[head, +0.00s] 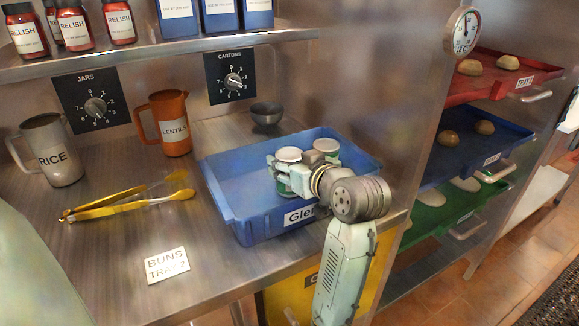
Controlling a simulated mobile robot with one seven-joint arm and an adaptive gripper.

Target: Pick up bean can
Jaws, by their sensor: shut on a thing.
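A blue tray (236,216) with a white label stands on the steel counter. Inside it my gripper (285,172) reaches in from the right and is shut on a can, the bean can (289,155), with a pale round top and a bit of green on its side. Another pale-topped can (327,147) stands just to its right, close to my gripper. My gripper and wrist hide much of both cans, and no can label can be read. I cannot tell whether the held can is off the tray floor.
An orange LENTILS jug (170,125), a grey RICE jug (51,150), a small bowl (266,113), yellow tongs (130,203) and a BUNS TRAY 2 card (167,265) are on the counter. A shelf with jars (74,28) hangs above. Bun trays (455,155) are at right.

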